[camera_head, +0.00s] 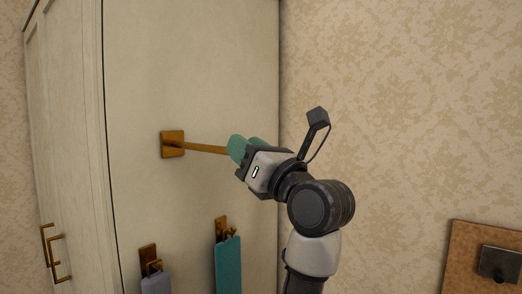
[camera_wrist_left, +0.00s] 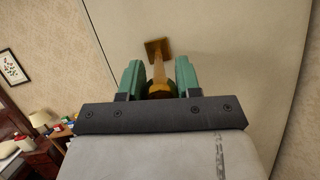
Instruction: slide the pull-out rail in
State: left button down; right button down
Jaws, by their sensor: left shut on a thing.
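The pull-out rail (camera_head: 205,148) is a thin brass-coloured rod that sticks out from a square plate (camera_head: 172,144) on the pale side panel of a cabinet. My left gripper (camera_head: 242,147), with green fingers, is shut on the rail's outer end. In the left wrist view the rail (camera_wrist_left: 158,68) runs from between the two fingers (camera_wrist_left: 160,82) to its plate on the panel. The fingers hide the very tip in the head view. My right gripper is not in view.
Below the rail, a grey cloth (camera_head: 156,284) and a teal cloth (camera_head: 228,264) hang on brass hooks on the panel. Brass handles (camera_head: 53,252) sit on the cabinet front at left. A brown board with a dark fitting (camera_head: 498,264) is at lower right.

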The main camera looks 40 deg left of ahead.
aim_at(198, 147)
pick_arm(q)
jog(key=a, duration=0.5)
jog(key=w+a, duration=0.1)
jog(key=a, duration=1)
jog(key=shift+w+a, duration=0.15)
jog(key=c, duration=0.8)
grip_release()
jog(key=b+v, duration=0.4)
jog(key=v, duration=0.7)
jog(key=shift+r, duration=0.1)
